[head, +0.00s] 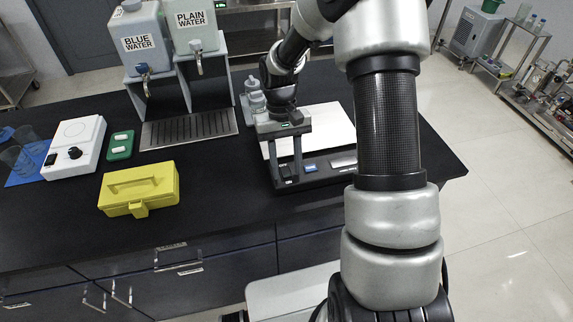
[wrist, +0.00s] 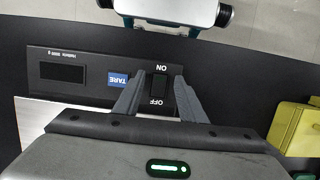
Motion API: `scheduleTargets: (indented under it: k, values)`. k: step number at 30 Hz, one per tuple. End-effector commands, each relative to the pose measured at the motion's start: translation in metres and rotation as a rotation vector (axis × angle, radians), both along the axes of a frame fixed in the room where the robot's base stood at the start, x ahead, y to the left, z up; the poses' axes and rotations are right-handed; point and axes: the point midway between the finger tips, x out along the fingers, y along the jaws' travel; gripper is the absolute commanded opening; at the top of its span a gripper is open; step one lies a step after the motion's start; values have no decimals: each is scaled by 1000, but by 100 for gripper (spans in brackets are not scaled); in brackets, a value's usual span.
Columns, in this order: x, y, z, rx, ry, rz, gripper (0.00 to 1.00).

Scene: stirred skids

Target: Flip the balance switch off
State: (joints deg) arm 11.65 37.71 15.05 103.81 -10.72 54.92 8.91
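The balance (head: 328,171) stands at the right end of the black bench, with a white pan and a black front panel. In the wrist view its panel has a dark display (wrist: 62,72), a blue TARE button (wrist: 118,80) and a black balance switch (wrist: 158,86) between the ON and OFF labels. I cannot tell which way the switch is tipped. My gripper (wrist: 157,78) is open and empty, pointing down, its two fingers on either side of the switch.
Blue-water (head: 140,38) and plain-water (head: 192,22) dispensers stand behind a drip tray (head: 188,129). Bench in front of the balance is clear.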

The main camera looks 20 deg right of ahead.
Motion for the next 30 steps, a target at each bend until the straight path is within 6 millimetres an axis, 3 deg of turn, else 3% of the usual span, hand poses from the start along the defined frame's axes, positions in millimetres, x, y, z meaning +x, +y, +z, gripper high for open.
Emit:
scheduleTargets:
  k: [9,14,30]
  values:
    - [0,0,1,0,0,0,38]
    - [6,0,18,0,-5,-1,38]
    - [37,1,138,1,-5,0,38]
